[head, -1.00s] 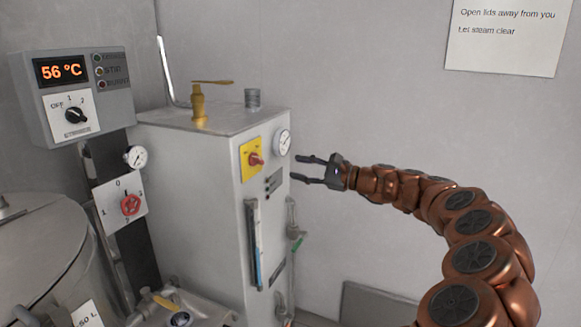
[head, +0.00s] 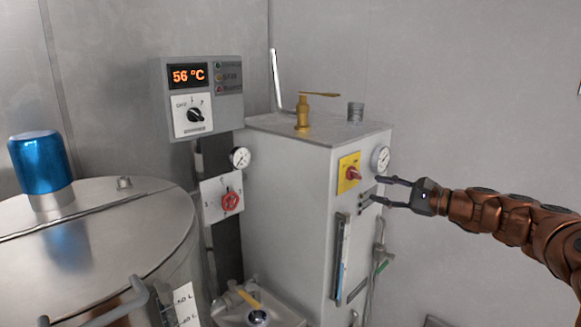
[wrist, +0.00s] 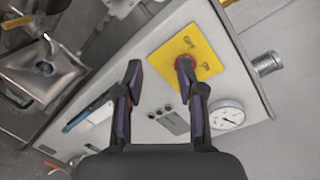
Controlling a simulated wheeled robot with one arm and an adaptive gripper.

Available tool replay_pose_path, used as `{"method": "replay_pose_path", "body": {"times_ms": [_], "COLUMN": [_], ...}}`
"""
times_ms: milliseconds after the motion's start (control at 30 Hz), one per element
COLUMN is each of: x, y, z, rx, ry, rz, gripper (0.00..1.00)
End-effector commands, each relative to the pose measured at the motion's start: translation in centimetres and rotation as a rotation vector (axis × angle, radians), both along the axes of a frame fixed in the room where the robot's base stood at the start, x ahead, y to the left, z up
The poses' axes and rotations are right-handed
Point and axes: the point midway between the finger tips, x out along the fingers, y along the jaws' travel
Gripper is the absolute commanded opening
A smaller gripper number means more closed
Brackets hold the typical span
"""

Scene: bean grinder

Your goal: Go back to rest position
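My gripper (head: 384,190) is open and empty in front of the grey cabinet (head: 290,190), at the height of its upper front panel. In the wrist view its two fingers (wrist: 163,88) stand apart with nothing between them. The red switch (head: 354,173) on a yellow plate (head: 345,182) is just left of the fingertips in the head view. In the wrist view the right finger overlaps the lower edge of the red switch (wrist: 184,63); I cannot tell whether they touch. A round gauge (head: 381,158) sits above the fingers.
A control box (head: 203,92) reads 56 °C, above a red knob (head: 230,201). A large metal kettle (head: 120,235) with a blue cylinder (head: 41,162) stands at the left. A brass valve (head: 303,112) tops the cabinet. The wall at right is bare.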

Motion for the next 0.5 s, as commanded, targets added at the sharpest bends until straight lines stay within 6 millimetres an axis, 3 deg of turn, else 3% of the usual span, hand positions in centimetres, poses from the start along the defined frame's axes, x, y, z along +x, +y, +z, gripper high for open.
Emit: {"method": "replay_pose_path", "body": {"times_ms": [167,267,400,500], "x": [-4.4,-8.2,-14.7,-19.5], "y": [7.3,11.8,16.8,18.8], "z": [0.5,-0.1,-2.4,-4.9], "rx": [-0.155,-0.277,-0.479,-0.624], "ry": [-0.038,-0.064,-0.096,-0.108], "rz": [0.168,0.290,0.468,0.592], "gripper": [0.39,0.39,0.39,0.39]}}
